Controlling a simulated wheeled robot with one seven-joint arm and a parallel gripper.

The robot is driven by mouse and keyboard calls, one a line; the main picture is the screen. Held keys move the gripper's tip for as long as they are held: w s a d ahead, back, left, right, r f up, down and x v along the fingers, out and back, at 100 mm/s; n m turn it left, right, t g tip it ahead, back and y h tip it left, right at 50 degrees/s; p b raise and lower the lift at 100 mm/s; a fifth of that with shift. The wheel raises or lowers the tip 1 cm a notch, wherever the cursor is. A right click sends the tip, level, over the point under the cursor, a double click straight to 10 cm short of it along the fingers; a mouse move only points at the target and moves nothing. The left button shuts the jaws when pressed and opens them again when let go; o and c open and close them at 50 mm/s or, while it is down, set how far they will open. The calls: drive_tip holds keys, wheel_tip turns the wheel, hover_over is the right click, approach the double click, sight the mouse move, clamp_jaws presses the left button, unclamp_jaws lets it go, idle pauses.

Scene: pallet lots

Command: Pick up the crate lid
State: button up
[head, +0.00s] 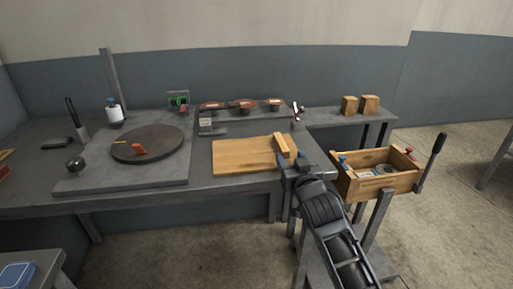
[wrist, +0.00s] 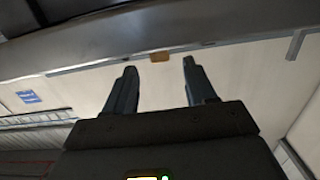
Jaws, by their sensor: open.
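The crate lid, a flat light-wood board (head: 240,156) with a raised wooden bar along its right side, lies on the grey bench in the head view. The wooden crate (head: 375,187) stands open to the right, its top uncovered. My gripper (head: 292,159) is at the lid's right end, close to the bar; I cannot tell whether it touches. In the wrist view my gripper (wrist: 160,70) has its two fingers spread, with nothing held between them. A small tan piece (wrist: 160,57) shows beyond the fingertips; I cannot tell what it is.
A dark round disc (head: 148,144) with an orange piece sits on a grey slab at left. A raised shelf (head: 240,115) with several reddish-brown items is behind the lid.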

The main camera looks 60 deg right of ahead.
sight(283, 145)
drive_tip(key=shift+x, duration=1.2)
drive_tip(key=p+x, duration=0.1)
drive_tip(key=x, duration=0.4)
drive_tip(key=shift+w+d, duration=0.25)
clamp_jaws()
